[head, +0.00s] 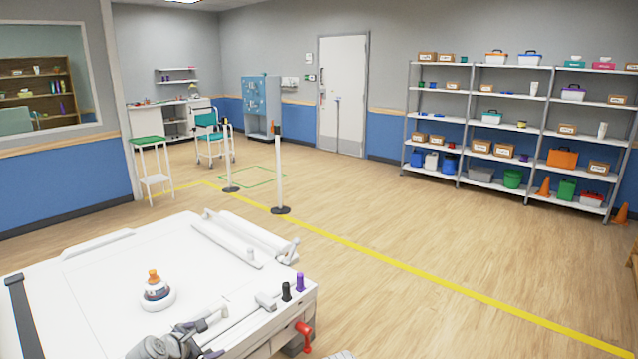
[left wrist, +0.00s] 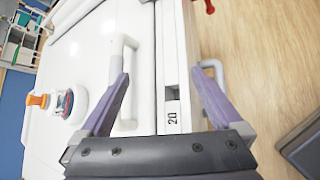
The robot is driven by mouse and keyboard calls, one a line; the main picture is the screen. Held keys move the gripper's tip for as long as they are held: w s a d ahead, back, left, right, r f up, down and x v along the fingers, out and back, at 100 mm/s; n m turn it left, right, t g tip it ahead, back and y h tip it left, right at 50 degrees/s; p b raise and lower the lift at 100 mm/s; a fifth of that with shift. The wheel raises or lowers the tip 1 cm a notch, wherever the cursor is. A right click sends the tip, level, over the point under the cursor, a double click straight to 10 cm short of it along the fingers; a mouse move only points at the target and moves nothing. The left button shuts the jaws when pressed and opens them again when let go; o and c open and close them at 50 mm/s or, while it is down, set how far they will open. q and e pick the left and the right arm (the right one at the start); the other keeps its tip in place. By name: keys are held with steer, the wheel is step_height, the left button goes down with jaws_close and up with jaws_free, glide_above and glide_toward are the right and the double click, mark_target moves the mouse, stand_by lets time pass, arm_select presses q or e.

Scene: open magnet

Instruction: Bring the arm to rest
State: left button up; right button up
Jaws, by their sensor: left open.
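My left gripper (head: 215,335) is low in the head view, over the near edge of a white table-like unit (head: 110,265). In the left wrist view its two purple-grey fingers (left wrist: 162,80) stand wide apart with nothing held between them. Below them are the unit's white edge and a small label reading "20" (left wrist: 171,113). A white loop handle (left wrist: 130,75) shows beside the left finger, and another white handle (left wrist: 218,72) beside the right one; I cannot tell whether either touches. My right gripper is in neither view.
A round white device with an orange top (head: 155,290) stands on the unit. Black (head: 287,292) and purple (head: 301,282) knobs and a red handle (head: 304,332) are at its right corner. White posts (head: 280,175) stand beyond. The wooden floor (head: 400,300) to the right is mostly clear.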

arm_select(q)
steer(key=s+d+f+m+g+p, duration=0.1)
steer(key=s+d+f+m+g, duration=0.2)
steer(key=d+m, duration=0.5)
steer(key=s+d+f+m+g+p, duration=0.1)
steer(key=s+d+f+m+g, duration=0.15)
steer(key=s+d+m, duration=0.4)
steer(key=s+d+m+g+y+p, duration=0.1)
steer(key=s+d+m+g+y, duration=0.3)
steer(key=m, duration=1.1)
steer(key=shift+s+d+r+g, duration=0.15)
steer(key=shift+s+d+g, duration=0.3)
steer(key=shift+s+d, duration=1.95)
steer(key=shift+s+a, duration=0.55)
